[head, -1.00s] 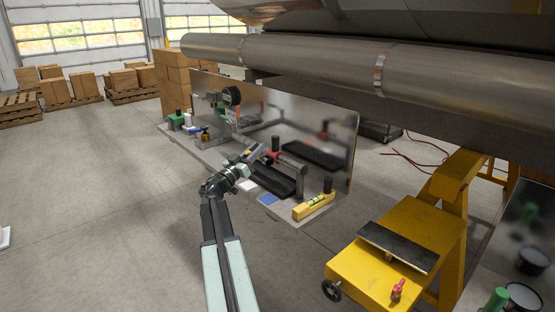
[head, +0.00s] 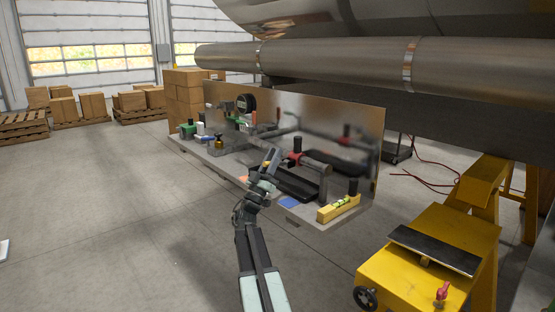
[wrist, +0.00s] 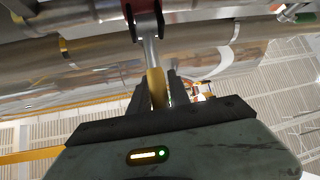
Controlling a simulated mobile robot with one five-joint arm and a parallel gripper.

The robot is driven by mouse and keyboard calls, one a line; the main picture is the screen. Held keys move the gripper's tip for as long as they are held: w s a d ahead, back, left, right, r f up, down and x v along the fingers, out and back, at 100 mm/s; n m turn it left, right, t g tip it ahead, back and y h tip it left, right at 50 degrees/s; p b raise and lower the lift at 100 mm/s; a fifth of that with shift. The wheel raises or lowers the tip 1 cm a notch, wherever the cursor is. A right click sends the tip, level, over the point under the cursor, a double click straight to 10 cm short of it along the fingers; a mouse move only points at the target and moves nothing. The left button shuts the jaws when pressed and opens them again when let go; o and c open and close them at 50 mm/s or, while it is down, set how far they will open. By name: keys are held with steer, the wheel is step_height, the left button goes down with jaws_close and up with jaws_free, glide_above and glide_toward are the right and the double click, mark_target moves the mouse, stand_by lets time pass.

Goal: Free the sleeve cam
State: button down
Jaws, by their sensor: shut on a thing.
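My gripper (head: 269,165) is at the shelf's front edge, just left of a red fitting (head: 295,158) on a dark post. In the wrist view my gripper (wrist: 156,88) is shut on the yellow part of a metal lever (wrist: 155,82). The lever's shaft runs up to a dark fork and red block (wrist: 143,5) at the top edge. This red block and lever look like the sleeve cam, though no label shows. The jaws hide part of the lever's grip. A grey horizontal bar (head: 315,166) runs right from the red fitting above a black tray (head: 297,184).
The shelf also holds a yellow level (head: 338,208), a blue pad (head: 289,202), a brass piece (head: 219,143) and a dial gauge (head: 246,103). A polished panel (head: 345,130) stands behind and mirrors them. A yellow stand (head: 410,285) is at right.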

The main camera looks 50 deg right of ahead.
steer(key=shift+f, duration=0.1)
steer(key=c, duration=1.5)
jaws_free()
steer(key=shift+w, duration=0.1)
steer(key=shift+o, duration=1.3)
steer(key=shift+w+f, duration=0.1)
steer(key=shift+w, duration=0.05)
steer(key=shift+a, duration=0.1)
steer(key=b+v, duration=0.5)
steer(key=v, duration=0.2)
steer(key=shift+a+f+b, duration=0.2)
steer(key=shift+a+b, duration=0.15)
